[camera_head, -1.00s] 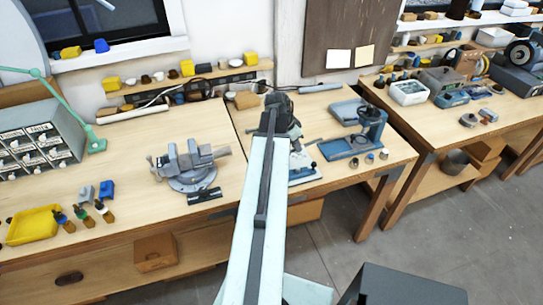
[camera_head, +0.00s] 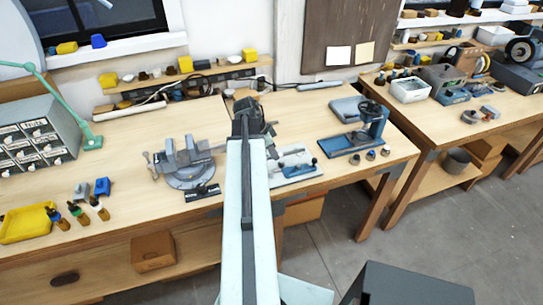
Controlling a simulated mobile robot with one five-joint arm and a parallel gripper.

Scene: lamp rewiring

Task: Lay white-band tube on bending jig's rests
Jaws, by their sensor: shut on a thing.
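My gripper (camera_head: 253,108) is at the far end of my pale arm, over the back of the workbench. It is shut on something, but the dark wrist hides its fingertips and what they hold. I cannot make out the white-band tube or its band.
A grey vise (camera_head: 188,162) stands left of my arm, with a small black block (camera_head: 202,192) before it. A blue press (camera_head: 366,131) stands to the right. A yellow tray (camera_head: 27,223) and several small bottles (camera_head: 76,213) lie at the front left. A shelf (camera_head: 190,82) lines the back wall.

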